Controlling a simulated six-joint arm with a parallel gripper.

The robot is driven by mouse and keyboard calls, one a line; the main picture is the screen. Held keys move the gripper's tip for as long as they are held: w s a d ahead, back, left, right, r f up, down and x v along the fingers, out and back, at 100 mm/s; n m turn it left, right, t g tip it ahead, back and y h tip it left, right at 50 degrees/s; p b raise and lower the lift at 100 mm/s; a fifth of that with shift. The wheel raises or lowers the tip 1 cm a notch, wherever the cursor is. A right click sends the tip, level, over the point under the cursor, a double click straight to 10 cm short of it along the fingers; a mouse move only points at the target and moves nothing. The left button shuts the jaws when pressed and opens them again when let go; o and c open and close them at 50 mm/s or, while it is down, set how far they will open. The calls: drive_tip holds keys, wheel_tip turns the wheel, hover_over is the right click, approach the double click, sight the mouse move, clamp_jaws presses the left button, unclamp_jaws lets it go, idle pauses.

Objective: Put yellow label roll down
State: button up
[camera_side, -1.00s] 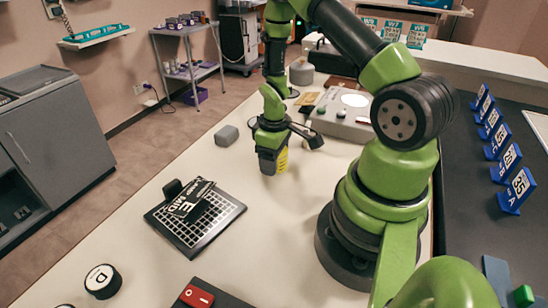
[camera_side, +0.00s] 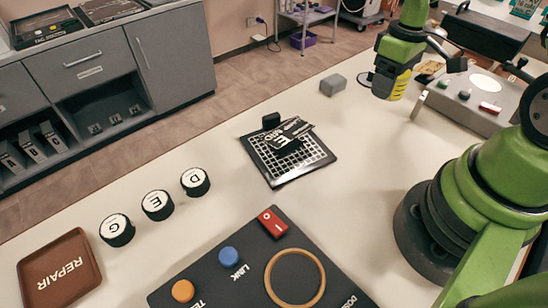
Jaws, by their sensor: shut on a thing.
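The yellow label roll (camera_side: 401,86) is in the upper right part of the side view. My gripper (camera_side: 398,68) points down and is shut on it from above. The dark jaws cover much of the roll, and a yellow strip shows between and below them. The roll is at or just above the pale worktop; I cannot tell whether it touches.
A grey block (camera_side: 333,85) lies left of the roll. A small upright metal piece (camera_side: 419,104) and a grey control box (camera_side: 474,98) are to its right. A black grid plate (camera_side: 268,160) bears dark labels. Round pucks, a dark button panel (camera_side: 232,285) and a brown REPAIR tray (camera_side: 93,262) are nearer.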

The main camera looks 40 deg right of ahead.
drive_tip(key=shift+n, duration=0.7)
drive_tip(key=w+a, duration=0.3)
drive_tip(key=a, duration=0.3)
drive_tip(key=w+a, duration=0.3)
drive_tip(key=a, duration=0.3)
drive_tip(key=w+a, duration=0.4)
drive_tip(key=a, duration=0.3)
drive_tip(key=shift+w+a+f, duration=0.1)
drive_tip(key=s+a, duration=0.2)
drive_tip(key=a, duration=1.2)
hover_over(205, 235)
drive_tip(key=shift+n, duration=0.3)
wheel_tip(205, 235, down, 5)
drive_tip(key=shift+r, duration=0.15)
drive_tip(key=shift+f, duration=2.45)
drive_tip(key=shift+f, duration=0.1)
drive_tip(key=o, duration=1)
drive_tip(key=shift+c, duration=0.2)
